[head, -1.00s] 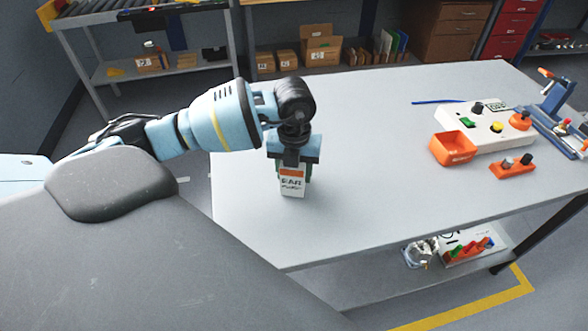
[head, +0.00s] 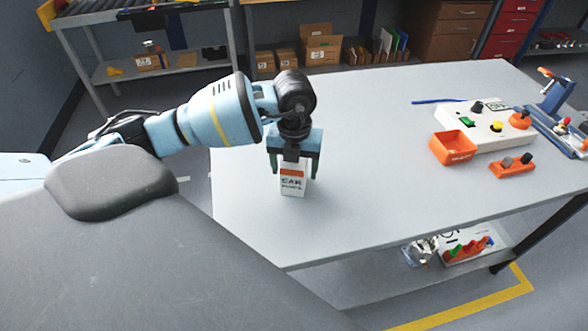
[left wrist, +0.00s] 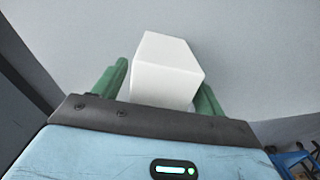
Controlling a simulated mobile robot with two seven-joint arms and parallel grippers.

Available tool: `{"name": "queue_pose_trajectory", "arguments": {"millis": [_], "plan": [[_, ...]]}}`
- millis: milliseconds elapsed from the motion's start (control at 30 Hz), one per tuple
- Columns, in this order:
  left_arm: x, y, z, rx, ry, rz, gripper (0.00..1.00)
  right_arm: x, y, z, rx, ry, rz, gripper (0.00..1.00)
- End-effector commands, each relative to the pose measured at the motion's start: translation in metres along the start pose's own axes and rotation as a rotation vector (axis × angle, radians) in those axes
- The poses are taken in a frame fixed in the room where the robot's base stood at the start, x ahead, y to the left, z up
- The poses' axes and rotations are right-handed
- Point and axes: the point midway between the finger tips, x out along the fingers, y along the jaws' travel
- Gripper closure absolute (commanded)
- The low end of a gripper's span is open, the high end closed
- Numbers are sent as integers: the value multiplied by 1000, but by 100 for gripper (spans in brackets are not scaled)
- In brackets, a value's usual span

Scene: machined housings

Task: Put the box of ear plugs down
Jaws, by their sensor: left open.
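The box of ear plugs (head: 292,181), white with an orange band and dark lettering, stands upright on the grey table (head: 380,190) near its left end. My left gripper (head: 296,170) points down over it, open, with one finger on each side of the box. In the left wrist view the white box (left wrist: 166,72) sits between the green fingers (left wrist: 160,92), with a gap showing beside it. My right gripper is not in view.
An orange bin (head: 452,147), a white control panel (head: 485,126), an orange block with knobs (head: 512,166) and a blue fixture (head: 556,100) stand at the table's right. A blue pen-like stick (head: 437,102) lies at the back. The table's middle is clear.

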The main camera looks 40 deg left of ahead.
Motion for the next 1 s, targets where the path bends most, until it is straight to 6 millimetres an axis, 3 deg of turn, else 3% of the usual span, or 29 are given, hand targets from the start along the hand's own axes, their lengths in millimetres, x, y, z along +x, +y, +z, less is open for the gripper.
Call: {"name": "queue_pose_trajectory", "arguments": {"millis": [300,500,700,1000], "plan": [[-65,0,1,0,-4,-3,28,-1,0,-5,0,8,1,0],[-95,0,0,-1,-2,-2,28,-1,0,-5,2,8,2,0],[-108,0,0,0,0,-1,28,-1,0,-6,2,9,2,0],[-108,0,0,0,1,0,28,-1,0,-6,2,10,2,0]]}}
